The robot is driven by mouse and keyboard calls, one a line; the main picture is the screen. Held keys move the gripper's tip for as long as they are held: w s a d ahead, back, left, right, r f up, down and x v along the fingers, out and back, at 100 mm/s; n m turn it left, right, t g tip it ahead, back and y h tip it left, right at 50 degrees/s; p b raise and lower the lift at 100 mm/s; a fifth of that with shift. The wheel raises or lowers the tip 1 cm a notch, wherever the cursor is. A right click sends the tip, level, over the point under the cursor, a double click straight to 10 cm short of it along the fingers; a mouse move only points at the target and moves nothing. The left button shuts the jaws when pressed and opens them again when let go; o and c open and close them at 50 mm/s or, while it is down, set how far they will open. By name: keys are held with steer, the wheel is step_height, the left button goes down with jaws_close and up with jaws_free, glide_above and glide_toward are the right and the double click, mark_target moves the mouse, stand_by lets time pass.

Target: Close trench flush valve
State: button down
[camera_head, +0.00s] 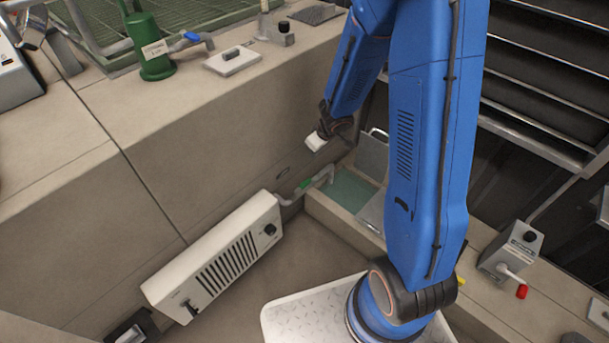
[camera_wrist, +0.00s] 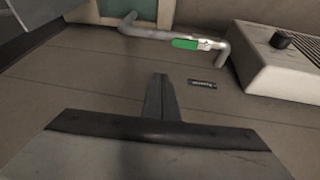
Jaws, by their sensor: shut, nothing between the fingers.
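A valve with a green lever handle (camera_head: 304,183) sits on a grey pipe (camera_head: 324,176) low against the beige wall. In the wrist view the green handle (camera_wrist: 188,43) lies along the pipe (camera_wrist: 145,32), at the upper middle. A small dark label plate (camera_wrist: 202,84) is on the wall near it; its text is too small to read. My gripper (camera_head: 316,142) is above the valve in the head view, apart from it. In the wrist view my gripper (camera_wrist: 160,82) has its fingers together and empty, a little away from the handle.
A white vented box (camera_head: 220,262) with a dark knob is beside the pipe's left end. An open trench (camera_head: 352,188) with a raised metal cover (camera_head: 371,154) lies right of the valve. A green cylinder (camera_head: 152,48) with a blue-handled tap (camera_head: 190,38) stands on the ledge above.

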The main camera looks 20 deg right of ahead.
mark_target(303, 185)
steer(key=shift+g+y, duration=0.4)
steer(key=shift+g, duration=0.2)
steer(key=f, duration=0.1)
steer(key=s+a+f, duration=0.1)
steer(key=a+f, duration=0.1)
steer(key=f, duration=0.1)
steer(key=shift+s+f, duration=0.1)
steer(key=shift+s, duration=0.1)
steer(key=shift+f, duration=0.15)
steer(key=x, duration=0.9)
steer(key=shift+w+f, duration=0.2)
steer(key=shift+f, duration=0.1)
steer(key=shift+m, duration=0.3)
